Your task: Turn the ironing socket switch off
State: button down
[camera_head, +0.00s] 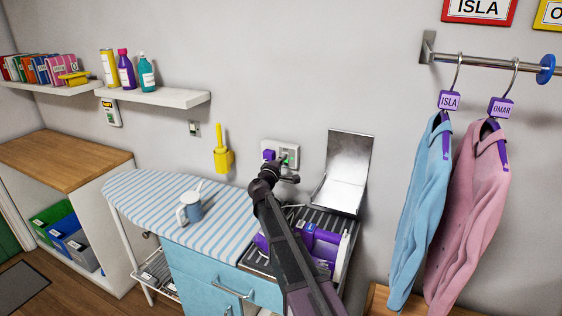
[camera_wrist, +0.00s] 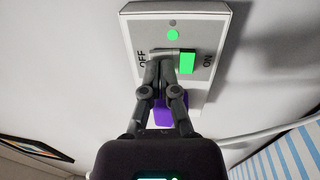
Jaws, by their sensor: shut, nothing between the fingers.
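The ironing socket (camera_head: 294,148) is a pale wall plate above the counter, with a purple plug (camera_head: 269,154) at its left side. In the wrist view the plate (camera_wrist: 215,20) carries the letters OFF on the left and ON on the right. The switch (camera_wrist: 187,63) shows a bright green part on the ON side, and a green lamp (camera_wrist: 173,35) is lit. My gripper (camera_wrist: 165,62) is shut and empty, its fingertips at the switch, just left of the green part. I cannot tell whether they touch. In the head view my gripper (camera_head: 283,163) partly covers the socket.
A purple iron (camera_head: 323,238) and an upright metal lid (camera_head: 349,165) are close beside my arm. A yellow wall holder (camera_head: 222,158) hangs left of the socket. Shirts (camera_head: 420,205) hang right.

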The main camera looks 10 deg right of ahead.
dwell(0.8)
jog(key=r+p+v, duration=0.2)
jog(key=r+v, duration=0.1)
jog(key=v, duration=1)
jog(key=shift+s+a, duration=0.2)
jog(key=shift+s, duration=0.2)
jog(key=shift+r, duration=0.1)
